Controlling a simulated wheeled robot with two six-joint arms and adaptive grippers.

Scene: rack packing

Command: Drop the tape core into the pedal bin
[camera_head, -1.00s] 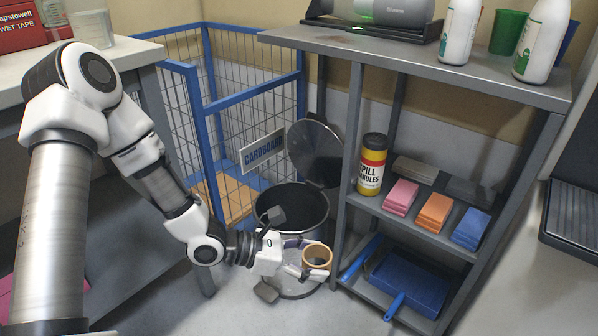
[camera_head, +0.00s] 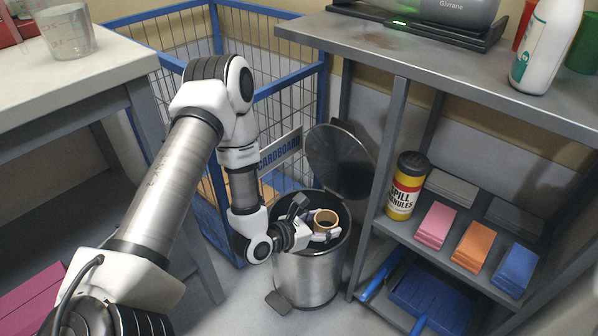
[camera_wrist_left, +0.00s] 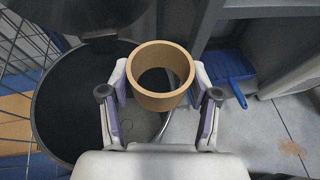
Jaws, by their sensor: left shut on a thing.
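The tape core (camera_head: 326,216) is a tan cardboard ring. My left gripper (camera_head: 322,230) is shut on it and holds it over the right part of the pedal bin's mouth. The pedal bin (camera_head: 308,275) is a steel cylinder with a dark inside, and its round lid (camera_head: 340,158) stands open at the back. In the left wrist view the tape core (camera_wrist_left: 160,102) sits between the fingers of my left gripper (camera_wrist_left: 160,90), and the bin's dark opening (camera_wrist_left: 75,110) lies below and to the left. My right gripper is not in view.
A grey shelf unit (camera_head: 385,150) stands close right of the bin, holding a spill granules tub (camera_head: 406,188), coloured cloth stacks and a blue dustpan (camera_head: 432,298). A blue wire cage (camera_head: 262,92) with a cardboard sign stands behind left. A workbench (camera_head: 60,85) is at the left.

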